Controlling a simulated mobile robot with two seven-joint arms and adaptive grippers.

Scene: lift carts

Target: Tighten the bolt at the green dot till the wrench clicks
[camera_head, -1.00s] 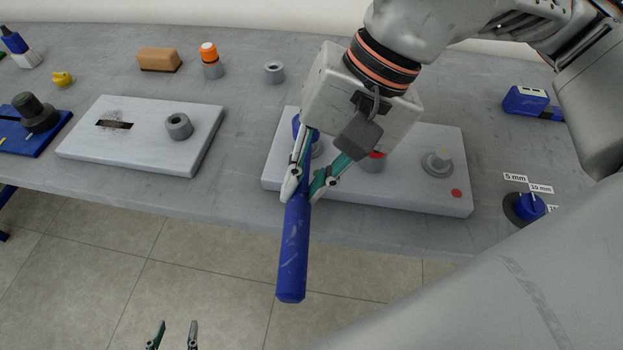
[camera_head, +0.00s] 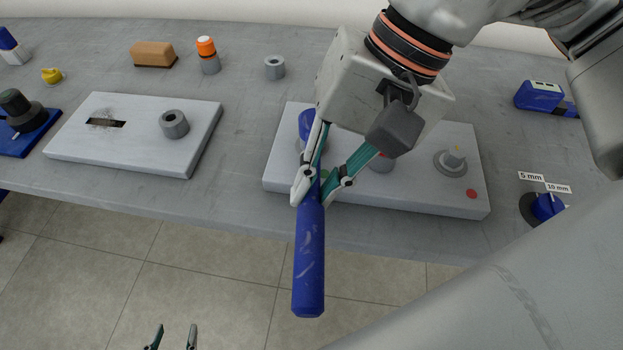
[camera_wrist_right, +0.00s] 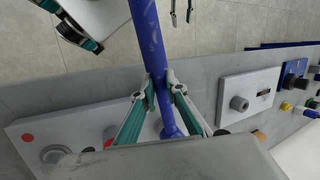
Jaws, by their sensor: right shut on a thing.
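The blue wrench (camera_head: 309,262) has its head (camera_head: 306,125) over the left end of the right-hand pale plate (camera_head: 420,195), and its handle hangs past the table's front edge. My right gripper (camera_head: 315,190) is shut on the handle near the head; the wrist view shows both fingers against the handle (camera_wrist_right: 150,45). A small green patch (camera_head: 325,173), seemingly the green dot, shows between the fingers. The bolt there is mostly hidden by the wrench and gripper. My left gripper (camera_head: 174,337) is open and empty at the bottom edge, away from the table.
The plate also carries a bolt (camera_head: 454,158) beside a red dot (camera_head: 471,194), and a partly hidden middle fitting. A dial (camera_head: 547,207) with size labels stands at right. A slotted plate (camera_head: 90,150) with a grey ring (camera_head: 174,124) lies left. Floor in front is free.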

